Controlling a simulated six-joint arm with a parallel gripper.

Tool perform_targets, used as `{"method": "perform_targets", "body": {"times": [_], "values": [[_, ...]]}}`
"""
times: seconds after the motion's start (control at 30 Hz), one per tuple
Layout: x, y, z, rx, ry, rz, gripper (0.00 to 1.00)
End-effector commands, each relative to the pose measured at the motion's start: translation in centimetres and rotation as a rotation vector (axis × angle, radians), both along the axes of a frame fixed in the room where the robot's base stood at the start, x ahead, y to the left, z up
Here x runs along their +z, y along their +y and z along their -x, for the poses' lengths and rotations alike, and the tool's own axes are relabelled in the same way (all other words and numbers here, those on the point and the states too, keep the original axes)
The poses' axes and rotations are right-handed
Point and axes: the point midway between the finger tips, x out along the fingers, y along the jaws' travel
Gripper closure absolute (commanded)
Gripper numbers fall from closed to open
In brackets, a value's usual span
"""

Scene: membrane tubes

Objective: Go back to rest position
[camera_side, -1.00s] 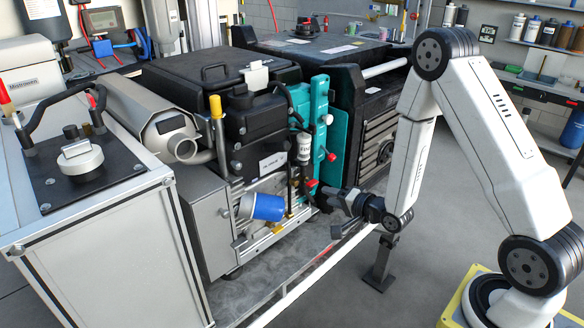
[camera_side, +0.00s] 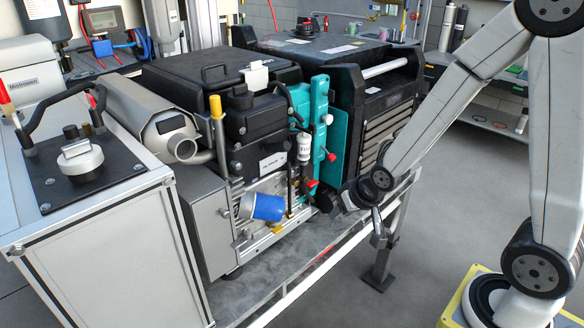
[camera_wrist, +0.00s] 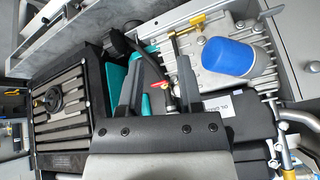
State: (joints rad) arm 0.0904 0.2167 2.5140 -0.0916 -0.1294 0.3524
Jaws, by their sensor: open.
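My gripper (camera_side: 364,222) hangs beside the right end of the machine, near the steel rail, in the side view. In the wrist view its two dark fingers (camera_wrist: 161,62) are spread apart with nothing held between them. Behind them lie the compressor block and a red valve handle (camera_wrist: 160,85). In the side view a small white labelled tube (camera_side: 304,148) stands upright against the teal panel (camera_side: 321,110), left of my gripper and apart from it. A blue cylinder (camera_side: 268,207) sits low on the machine's front; it also shows in the wrist view (camera_wrist: 227,57).
The machine stands on a metal frame whose front rail (camera_side: 290,290) runs below my gripper. A black ribbed unit (camera_side: 385,110) stands close behind it. A white cabinet (camera_side: 95,255) is at the left. Open floor (camera_side: 460,190) lies to the right.

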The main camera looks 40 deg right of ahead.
Motion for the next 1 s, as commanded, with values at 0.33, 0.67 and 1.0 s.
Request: {"method": "perform_targets", "body": {"times": [0.33, 0.67, 1.0], "values": [[2.0, 2.4, 5.2, 0.256, 0.243, 0.087, 0.54], [2.5, 3.0, 6.8, 0.332, 0.313, 0.097, 0.54], [2.5, 3.0, 6.8, 0.33, 0.311, 0.096, 0.54]]}}
